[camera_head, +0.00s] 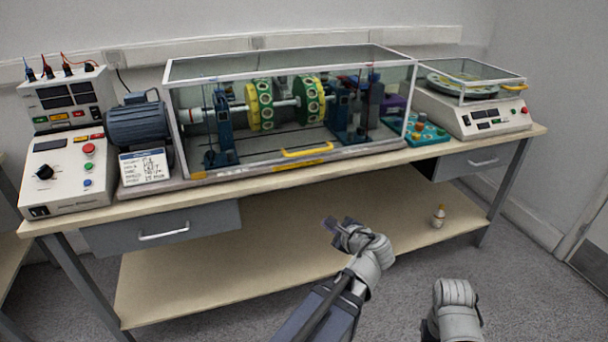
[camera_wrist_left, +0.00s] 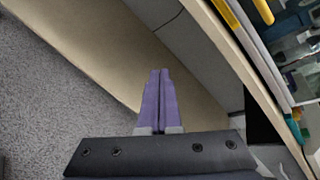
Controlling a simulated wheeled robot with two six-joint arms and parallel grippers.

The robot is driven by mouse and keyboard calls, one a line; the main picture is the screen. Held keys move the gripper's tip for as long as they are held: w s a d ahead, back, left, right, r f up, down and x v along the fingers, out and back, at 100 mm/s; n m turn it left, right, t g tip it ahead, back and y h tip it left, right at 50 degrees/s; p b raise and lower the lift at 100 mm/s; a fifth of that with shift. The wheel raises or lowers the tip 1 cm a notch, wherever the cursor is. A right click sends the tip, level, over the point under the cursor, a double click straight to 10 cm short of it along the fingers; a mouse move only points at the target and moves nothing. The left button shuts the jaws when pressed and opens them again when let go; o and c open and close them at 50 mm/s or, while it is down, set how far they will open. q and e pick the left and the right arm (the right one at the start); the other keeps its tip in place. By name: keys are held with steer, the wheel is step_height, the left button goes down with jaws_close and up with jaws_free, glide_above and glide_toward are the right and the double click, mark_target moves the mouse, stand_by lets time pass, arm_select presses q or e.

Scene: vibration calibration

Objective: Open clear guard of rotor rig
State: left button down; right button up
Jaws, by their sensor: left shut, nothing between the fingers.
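The clear guard (camera_head: 290,61) of the rotor rig is a long see-through box with a pale frame. It sits closed over the shaft with its two yellow-green discs (camera_head: 260,104). A yellow handle (camera_head: 307,150) is on its lower front edge; it also shows at the top of the left wrist view (camera_wrist_left: 263,11). My left gripper (camera_head: 329,225) is in front of the bench, below the handle and apart from it. Its purple fingers (camera_wrist_left: 158,98) are pressed together and empty. Of my right arm only a grey wrist part shows at the lower right.
A blue motor (camera_head: 137,124) and control units (camera_head: 65,165) stand left of the guard. A balance device (camera_head: 480,115) with its own clear cover stands right. The bench front edge (camera_head: 280,172) and a drawer (camera_head: 165,229) lie near my left gripper. A small bottle (camera_head: 438,216) stands on the lower shelf.

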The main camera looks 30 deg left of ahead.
step_height(320, 180, down, 6)
steer(key=b, duration=0.5)
arm_select(q)
steer(key=w+a+r+m+t+y, duration=0.1)
steer(key=w+a+m, duration=0.2)
steer(key=a, duration=0.1)
steer(key=w+a+r+m+t+y, duration=0.1)
steer(key=w+a+r+m+t, duration=0.1)
steer(key=w+a+m, duration=0.2)
steer(key=w+a+r+m+t+y, duration=0.1)
steer(key=w+a+m+t, duration=0.1)
steer(key=w+a+m, duration=0.1)
steer(key=shift+w+a+r+m, duration=0.2)
steer(key=shift+w+a, duration=0.1)
steer(key=shift+a, duration=0.4)
steer(key=shift+w+a+r+m, duration=0.15)
steer(key=shift+w+a+m, duration=0.1)
steer(key=shift+a, duration=0.45)
steer(key=shift+r+p, duration=1.95)
steer(key=shift+p, duration=0.2)
arm_select(e)
steer(key=shift+s+a+r, duration=0.1)
steer(key=shift+s+r, duration=0.05)
steer(key=shift+r, duration=1.95)
